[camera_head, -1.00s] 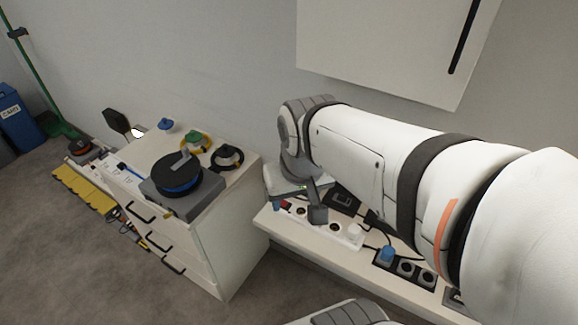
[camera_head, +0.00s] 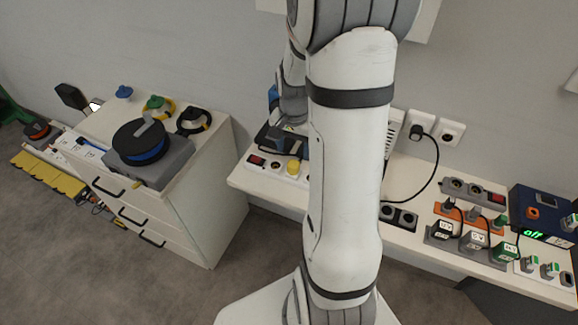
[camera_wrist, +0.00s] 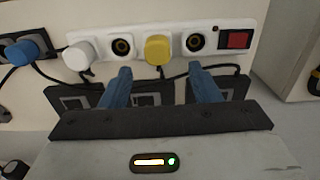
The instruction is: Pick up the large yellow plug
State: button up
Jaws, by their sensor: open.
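The large yellow plug (camera_wrist: 158,50) sits in a white power strip (camera_wrist: 121,32), between two empty round sockets, in the wrist view. It also shows in the head view (camera_head: 293,167), just left of my arm. My gripper (camera_wrist: 160,69) is open, with its two blue fingers apart. In the wrist picture the plug appears between and beyond the fingertips, and the fingers do not touch it. In the head view my arm hides the fingertips and part of the strip.
A white plug (camera_wrist: 82,55) sits in the same strip, left of the yellow plug. A blue plug (camera_wrist: 22,50) is farther left. A red switch (camera_wrist: 235,39) ends the strip. Dark cables run near the plugs. Dark boxes (camera_wrist: 70,97) lie by the fingers.

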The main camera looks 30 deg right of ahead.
aim_at(293, 163)
jog(key=f, duration=0.5)
jog(key=shift+s+a+f+p, duration=0.1)
jog(key=shift+s+f+p, duration=0.15)
jog(key=shift+s+p, duration=0.05)
grip_shut()
